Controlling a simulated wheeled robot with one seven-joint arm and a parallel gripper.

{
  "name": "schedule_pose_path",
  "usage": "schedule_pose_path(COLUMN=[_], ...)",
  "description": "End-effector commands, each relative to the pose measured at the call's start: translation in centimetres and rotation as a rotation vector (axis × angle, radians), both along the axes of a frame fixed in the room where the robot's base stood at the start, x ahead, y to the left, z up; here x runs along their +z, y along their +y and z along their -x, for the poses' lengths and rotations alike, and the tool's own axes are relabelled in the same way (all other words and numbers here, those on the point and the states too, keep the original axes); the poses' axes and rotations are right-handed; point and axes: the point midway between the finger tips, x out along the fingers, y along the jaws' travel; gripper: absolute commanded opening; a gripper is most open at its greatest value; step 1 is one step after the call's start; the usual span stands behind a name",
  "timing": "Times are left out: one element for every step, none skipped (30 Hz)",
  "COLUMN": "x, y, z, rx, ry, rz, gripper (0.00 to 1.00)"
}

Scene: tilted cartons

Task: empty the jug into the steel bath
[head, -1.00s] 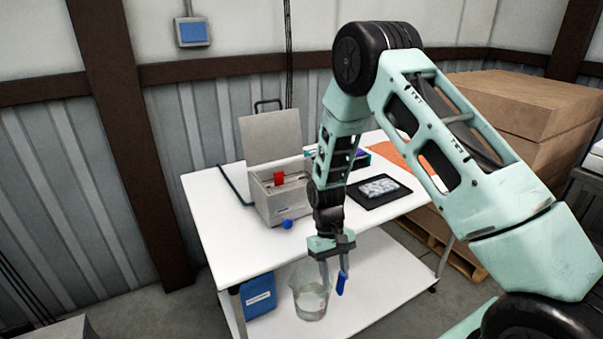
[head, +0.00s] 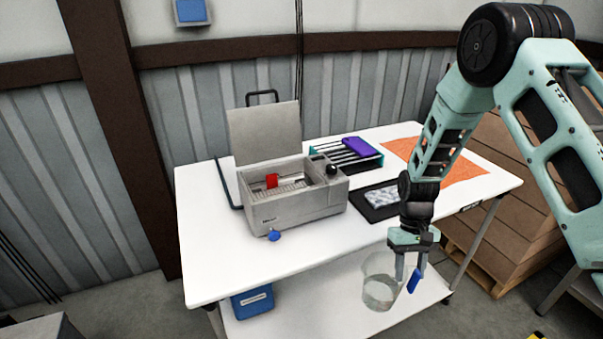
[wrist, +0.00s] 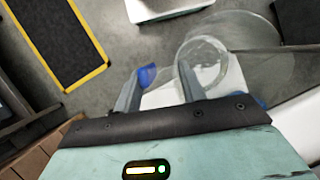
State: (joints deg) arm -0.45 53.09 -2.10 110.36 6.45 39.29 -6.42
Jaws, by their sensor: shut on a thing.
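The jug (head: 379,291) is a clear beaker with some clear liquid low in it and a blue handle part (head: 415,281). It hangs upright or nearly so in front of the table's front edge, below the tabletop. My gripper (head: 409,272) points down and is shut on the jug at its handle side; the exact grip is hard to see. In the wrist view the clear jug (wrist: 207,62) shows beyond the fingers. The steel bath (head: 300,207) stands on the table, left of and behind the jug, lid raised. A red item (head: 271,181) is inside it.
The white table (head: 215,265) has a blue tap (head: 274,236) at the bath's front. Right of the bath are a rack with a purple item (head: 357,146), a dark mat (head: 378,210) and an orange sheet (head: 455,167). A blue container (head: 252,302) is on the lower shelf. Cartons (head: 505,195) stand at right.

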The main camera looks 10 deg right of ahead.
Motion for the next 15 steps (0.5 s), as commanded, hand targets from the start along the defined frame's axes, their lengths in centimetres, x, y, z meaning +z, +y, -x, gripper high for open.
schedule_pose_path(x=[0.0,0.0,0.5,0.8,1.0,1.2,1.4,1.6,1.8,2.1,2.5,2.9,3.1,3.4,3.9], y=[0.0,0.0,0.0,0.0,0.0,0.0,0.0,0.0,0.0,0.0,0.0,0.0,0.0,0.0,0.0], z=[0.0,0.0,0.0,0.0,0.0,0.0,0.0,0.0,0.0,0.0,0.0,0.0,0.0,0.0,0.0], rx=[0.0,0.0,0.001,0.001,0.0,0.0,0.0,0.0,0.0,0.0,0.0,0.0,0.0,0.0,0.0], ry=[0.0,0.0,0.0,0.0,0.0,0.0,0.0,0.0,0.0,0.0,0.0,0.0,0.0,0.0,0.0], rz=[0.0,0.0,0.0,0.0,0.0,0.0,0.0,0.0,0.0,0.0,0.0,0.0,0.0,0.0,0.0], gripper=[0.0,0.0,0.0,0.0,0.0,0.0,0.0,0.0,0.0,0.0,0.0,0.0,0.0,0.0,0.0])
